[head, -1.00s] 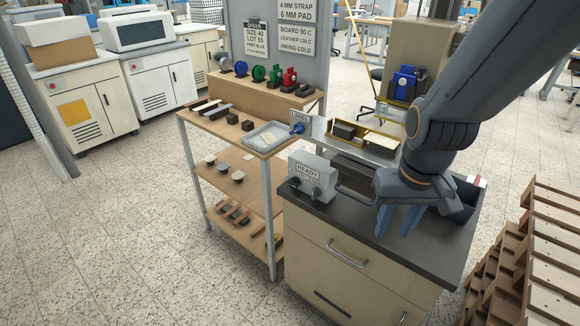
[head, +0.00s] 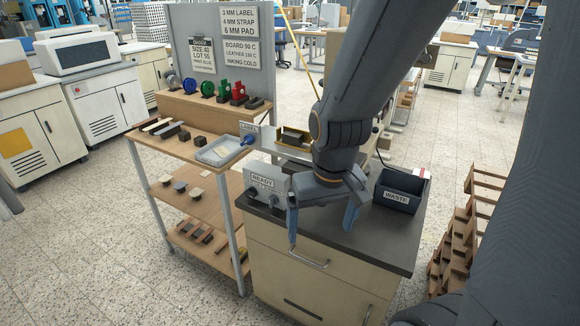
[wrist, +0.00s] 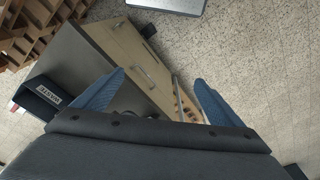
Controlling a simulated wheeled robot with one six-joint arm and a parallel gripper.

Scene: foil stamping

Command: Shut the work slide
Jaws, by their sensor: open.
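My gripper (head: 321,220) is open and empty, with its blue fingers pointing down over the front of the dark counter (head: 388,238). In the wrist view the two fingers (wrist: 159,82) stand wide apart above the cabinet front (wrist: 130,50). The work slide cannot be clearly made out. My wrist and arm cover the middle of the machine on the counter, where a dark handle showed earlier. The grey control box marked READY (head: 267,185) stands just left of my gripper. I cannot tell whether a finger touches anything.
A dark bin marked WASTE (head: 400,190) stands right of my wrist. A wooden shelf table (head: 185,150) with a light tray (head: 224,150) is at left. Pallets (head: 460,240) stand at right. Floor at front left is free.

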